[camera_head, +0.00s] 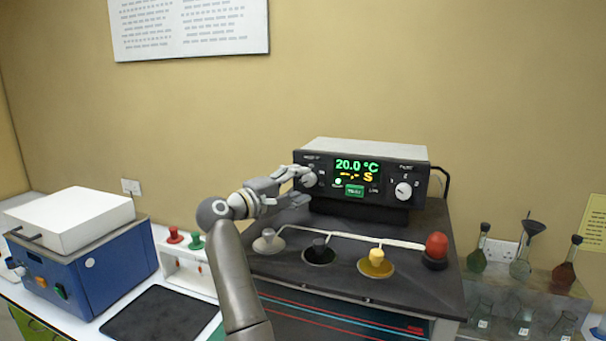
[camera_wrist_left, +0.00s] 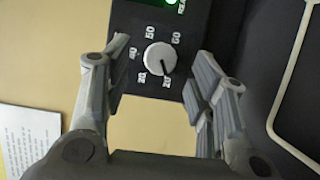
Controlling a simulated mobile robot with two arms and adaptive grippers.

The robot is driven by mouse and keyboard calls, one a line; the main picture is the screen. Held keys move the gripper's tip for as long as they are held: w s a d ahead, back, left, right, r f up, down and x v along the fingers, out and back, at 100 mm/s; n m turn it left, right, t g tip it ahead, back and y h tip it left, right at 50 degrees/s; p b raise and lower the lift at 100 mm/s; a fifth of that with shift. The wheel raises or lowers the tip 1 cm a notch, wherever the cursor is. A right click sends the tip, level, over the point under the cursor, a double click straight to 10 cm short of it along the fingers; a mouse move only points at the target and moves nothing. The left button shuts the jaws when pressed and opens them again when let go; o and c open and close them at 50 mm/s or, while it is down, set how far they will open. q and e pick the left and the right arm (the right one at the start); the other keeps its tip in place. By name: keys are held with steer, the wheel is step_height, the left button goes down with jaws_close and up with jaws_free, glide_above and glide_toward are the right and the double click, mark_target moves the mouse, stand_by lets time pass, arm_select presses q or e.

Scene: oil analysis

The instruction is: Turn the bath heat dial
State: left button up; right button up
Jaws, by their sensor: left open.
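The bath control box (camera_head: 367,205) is black with a light top. Its green display (camera_head: 356,167) reads 20.0 °C. The heat dial is a round white knob that shows clearly in the left wrist view (camera_wrist_left: 160,58), ringed by numbers from about 20 to 60. Its dark mark points down toward the 20. My left gripper (camera_head: 304,186) is open at the left end of the box front. In the left wrist view its fingers (camera_wrist_left: 160,62) stand on either side of the dial, with gaps visible. In the head view the gripper partly hides this dial. My right gripper is out of view.
A second white knob (camera_head: 403,190) is at the right of the box. Below lie a grey stopper (camera_head: 268,239), black stopper (camera_head: 319,248), yellow stopper (camera_head: 377,256) and red bulb (camera_head: 437,245) on the dark bath top. A blue device (camera_head: 85,262) stands left; flasks (camera_head: 527,242) stand right.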

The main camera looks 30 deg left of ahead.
mark_target(309, 180)
arm_select(q)
steer(key=w, duration=0.2)
steer(key=shift+w+d+p, duration=0.15)
steer(key=shift+w+p, duration=0.2)
steer(key=shift+s, duration=0.1)
steer(key=shift+f, duration=0.1)
steer(key=c, duration=1)
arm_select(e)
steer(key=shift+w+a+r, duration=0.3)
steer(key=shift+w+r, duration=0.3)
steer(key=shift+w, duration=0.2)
